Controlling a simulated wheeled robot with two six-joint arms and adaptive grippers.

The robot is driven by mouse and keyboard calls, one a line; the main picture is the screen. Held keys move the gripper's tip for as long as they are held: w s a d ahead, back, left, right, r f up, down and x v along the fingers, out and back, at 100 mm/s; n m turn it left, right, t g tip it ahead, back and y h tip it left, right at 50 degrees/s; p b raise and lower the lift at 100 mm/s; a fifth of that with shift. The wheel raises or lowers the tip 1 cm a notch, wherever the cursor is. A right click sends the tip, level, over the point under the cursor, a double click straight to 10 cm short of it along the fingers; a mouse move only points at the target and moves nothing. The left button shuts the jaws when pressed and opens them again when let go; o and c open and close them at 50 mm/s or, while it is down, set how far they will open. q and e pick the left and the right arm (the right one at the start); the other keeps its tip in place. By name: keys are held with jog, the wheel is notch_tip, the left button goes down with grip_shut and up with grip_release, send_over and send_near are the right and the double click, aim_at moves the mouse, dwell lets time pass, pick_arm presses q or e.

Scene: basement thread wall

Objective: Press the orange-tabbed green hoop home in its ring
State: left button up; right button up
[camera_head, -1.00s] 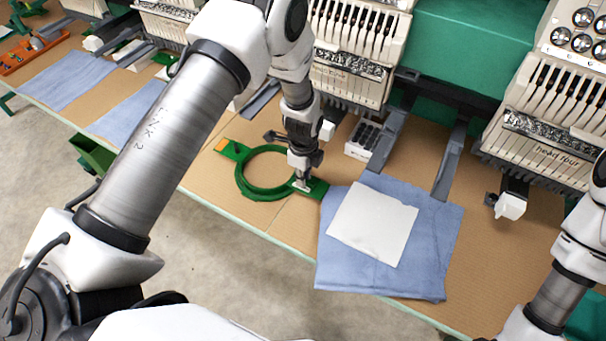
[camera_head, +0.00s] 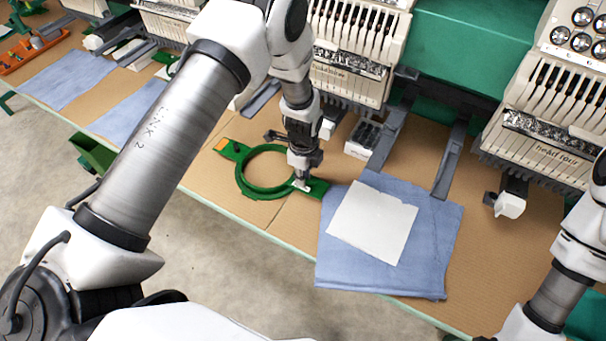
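The green hoop (camera_head: 243,184) lies flat on the brown table, left of the blue cloth. Its orange tab (camera_head: 221,144) is at its far left end, on a green arm. A second green arm (camera_head: 319,188) sticks out at its right, touching or close to the cloth's edge. My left gripper (camera_head: 302,184) points down at the base of that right arm, at the hoop's right side. I cannot tell whether its fingers are shut on the hoop or only touch it. I cannot make out a separate ring from the hoop. My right gripper is out of view.
A blue cloth (camera_head: 440,245) with a white square sheet (camera_head: 372,222) on it lies right of the hoop. Embroidery machines (camera_head: 352,50) stand along the back, with grey arms reaching over the table. A small compartmented box (camera_head: 362,140) sits behind the hoop. Bare table (camera_head: 215,175) shows left of the hoop.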

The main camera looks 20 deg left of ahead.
pick_arm(q)
jog(key=shift+o, duration=1.4)
notch_tip(320, 180, up, 12)
